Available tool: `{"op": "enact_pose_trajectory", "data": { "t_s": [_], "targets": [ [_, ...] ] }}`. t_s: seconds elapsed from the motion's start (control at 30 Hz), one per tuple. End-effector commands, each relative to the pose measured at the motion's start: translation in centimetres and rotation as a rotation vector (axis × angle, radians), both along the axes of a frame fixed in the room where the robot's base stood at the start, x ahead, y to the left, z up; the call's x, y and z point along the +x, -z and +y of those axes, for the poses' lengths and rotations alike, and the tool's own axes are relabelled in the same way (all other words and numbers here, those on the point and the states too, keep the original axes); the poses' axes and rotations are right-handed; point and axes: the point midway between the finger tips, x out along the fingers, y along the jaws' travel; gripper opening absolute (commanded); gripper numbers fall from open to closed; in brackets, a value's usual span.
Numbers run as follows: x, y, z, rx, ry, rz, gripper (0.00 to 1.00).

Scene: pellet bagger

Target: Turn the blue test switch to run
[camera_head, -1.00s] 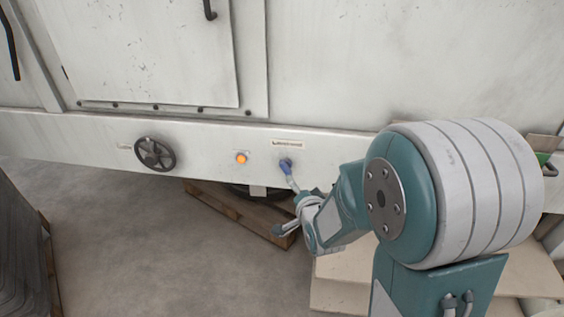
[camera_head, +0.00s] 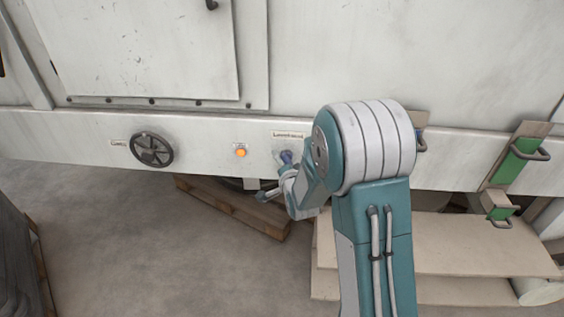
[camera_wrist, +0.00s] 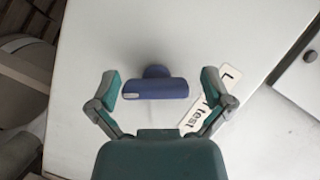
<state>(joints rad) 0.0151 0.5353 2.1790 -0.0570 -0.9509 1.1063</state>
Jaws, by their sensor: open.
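The blue test switch (camera_head: 286,157) sits on the white machine's lower panel, just below a small label plate (camera_head: 288,135). In the wrist view the blue switch (camera_wrist: 154,88) is a bar-shaped handle lying across the picture, with a round hub behind it. My gripper (camera_wrist: 160,88) is open, with one teal fingertip off each end of the handle; neither visibly touches it. In the head view my gripper (camera_head: 284,172) is at the switch, partly hidden by my arm. The label (camera_wrist: 212,97) in the wrist view is partly covered by the right finger; "test" is readable.
An orange button (camera_head: 240,152) and a black handwheel (camera_head: 151,149) are left of the switch. Green-fronted handles (camera_head: 515,160) are at the right. A wooden pallet (camera_head: 232,207) lies below on the floor, and pale boards (camera_head: 430,245) are at the right.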

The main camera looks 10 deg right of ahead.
Motion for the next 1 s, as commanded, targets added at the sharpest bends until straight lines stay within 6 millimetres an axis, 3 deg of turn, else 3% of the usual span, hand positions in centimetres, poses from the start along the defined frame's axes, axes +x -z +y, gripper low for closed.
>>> {"op": "enact_pose_trajectory", "data": {
  "t_s": [0.3,0.37,0.43,0.47,1.0],
  "targets": [
    [0.44,0.01,-0.12,0.0,0.002,-0.001,1.0],
    [0.43,0.02,-0.03,0.0,0.002,-0.001,0.78],
    [0.43,0.06,0.04,-0.001,0.002,0.0,0.47],
    [0.43,0.09,0.07,-0.002,0.002,0.001,0.39],
    [0.31,0.38,0.12,-0.007,-0.003,0.01,0.38]
  ]
}}
